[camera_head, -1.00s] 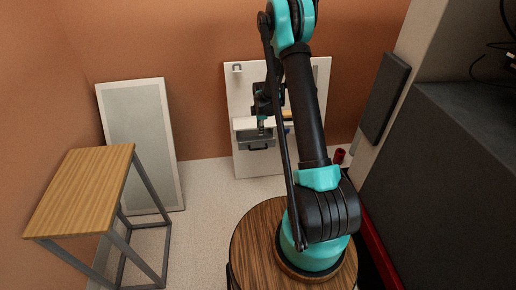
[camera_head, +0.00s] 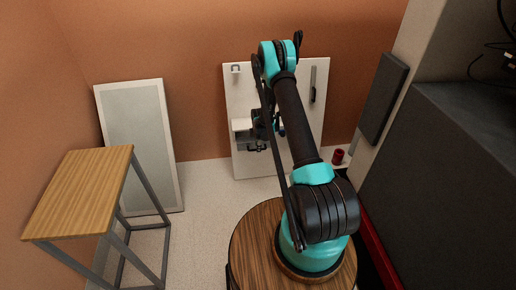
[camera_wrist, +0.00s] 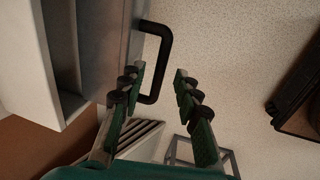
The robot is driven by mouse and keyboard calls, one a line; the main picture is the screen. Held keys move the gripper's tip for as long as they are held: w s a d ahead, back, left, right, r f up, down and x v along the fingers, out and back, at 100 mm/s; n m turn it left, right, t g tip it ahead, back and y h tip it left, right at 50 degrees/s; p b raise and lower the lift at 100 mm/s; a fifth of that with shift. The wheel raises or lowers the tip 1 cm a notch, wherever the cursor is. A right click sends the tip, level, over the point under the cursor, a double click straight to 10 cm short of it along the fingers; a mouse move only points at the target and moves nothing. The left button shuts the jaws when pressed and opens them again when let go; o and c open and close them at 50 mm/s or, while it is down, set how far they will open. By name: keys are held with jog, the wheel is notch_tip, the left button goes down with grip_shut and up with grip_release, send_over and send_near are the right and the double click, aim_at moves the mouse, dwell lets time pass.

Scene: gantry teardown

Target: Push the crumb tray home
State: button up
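The crumb tray (camera_wrist: 108,45) shows in the wrist view as a grey panel with a black U-shaped handle (camera_wrist: 165,50). It sits beside a white housing (camera_wrist: 25,60) with an open grey recess. In the head view the tray (camera_head: 243,143) is low on the white board, partly hidden by my arm. In the wrist picture the handle's bar lies between the fingertips and the left finger overlaps the handle's lower leg. I cannot tell whether they touch. The gripper is small and dark in the head view.
The white board (camera_head: 299,145) stands against the orange wall, with a dark-handled tool (camera_head: 313,85) on its right. A wood-topped stand (camera_head: 84,190) and a leaning framed panel (camera_head: 141,130) are at left. A red cup (camera_head: 338,156) is at right. Pale floor lies between.

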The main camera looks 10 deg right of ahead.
jog(key=shift+w+f, duration=0.1)
jog(key=shift+f, duration=0.5)
jog(key=shift+c, duration=0.5)
grip_shut()
